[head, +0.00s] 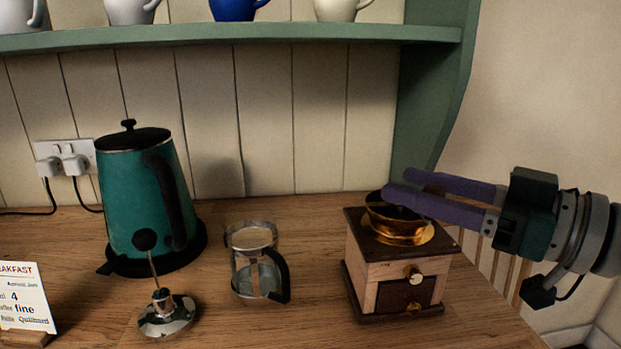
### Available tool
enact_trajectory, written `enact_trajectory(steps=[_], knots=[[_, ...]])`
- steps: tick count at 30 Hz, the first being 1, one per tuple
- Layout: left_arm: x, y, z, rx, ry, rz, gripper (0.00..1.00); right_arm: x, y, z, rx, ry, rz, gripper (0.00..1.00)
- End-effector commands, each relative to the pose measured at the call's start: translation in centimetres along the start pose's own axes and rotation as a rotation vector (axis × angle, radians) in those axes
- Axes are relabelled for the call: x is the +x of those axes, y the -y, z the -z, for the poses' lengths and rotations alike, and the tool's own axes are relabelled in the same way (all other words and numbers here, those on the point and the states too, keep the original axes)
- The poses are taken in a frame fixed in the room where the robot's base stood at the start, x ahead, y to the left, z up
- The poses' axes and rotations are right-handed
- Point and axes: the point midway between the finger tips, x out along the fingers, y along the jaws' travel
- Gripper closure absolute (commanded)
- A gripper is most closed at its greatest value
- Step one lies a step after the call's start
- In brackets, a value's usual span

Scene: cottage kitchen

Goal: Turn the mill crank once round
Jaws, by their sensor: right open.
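The mill (372,272) is a pale wooden box with a dark top and base, a brass bowl (398,232) on top and a small drawer with a brass knob (413,275) in front. It stands upright on the worktop at right of centre. My right gripper (397,186) comes in from the right, its two purple fingers apart just above the bowl. A small brown piece shows between the fingers, perhaps the crank's knob; the crank's arm is not clearly visible. I cannot tell whether the fingers touch it. My left gripper is not in view.
A glass press jug (246,276) stands left of the mill, with its plunger lid (166,315) nearby. A teal kettle (130,205) and a printed card (22,300) are further left. A green shelf (230,38) with mugs hangs above. The worktop's edge is right of the mill.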

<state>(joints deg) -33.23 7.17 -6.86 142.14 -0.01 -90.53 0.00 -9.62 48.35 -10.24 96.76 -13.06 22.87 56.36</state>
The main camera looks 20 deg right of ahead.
Motion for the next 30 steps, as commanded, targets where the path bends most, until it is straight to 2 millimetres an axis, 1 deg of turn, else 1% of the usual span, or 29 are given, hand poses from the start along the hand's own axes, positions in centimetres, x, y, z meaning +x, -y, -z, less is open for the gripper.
enact_trajectory(steps=[1, 3, 6, 15, 17, 30], knots=[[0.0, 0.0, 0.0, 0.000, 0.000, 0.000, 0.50, 0.6, 0.0, 0.1, 0.000, -0.004, 0.000, 0.40], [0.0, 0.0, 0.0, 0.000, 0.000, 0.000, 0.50, 1.1, 0.0, 0.1, 0.000, -0.002, 0.000, 0.40], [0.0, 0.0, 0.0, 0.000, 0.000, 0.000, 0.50, 1.5, 0.0, 0.1, 0.000, -0.001, 0.000, 0.40], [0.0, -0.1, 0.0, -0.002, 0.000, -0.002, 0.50, 1.6, 0.1, 0.0, 0.000, 0.000, 0.001, 0.40], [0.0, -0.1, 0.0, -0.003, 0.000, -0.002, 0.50, 1.6, 0.1, 0.0, 0.000, 0.000, 0.001, 0.45], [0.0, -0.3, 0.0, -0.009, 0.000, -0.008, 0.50, 1.6, 0.1, 0.0, 0.000, 0.000, 0.001, 0.95]])
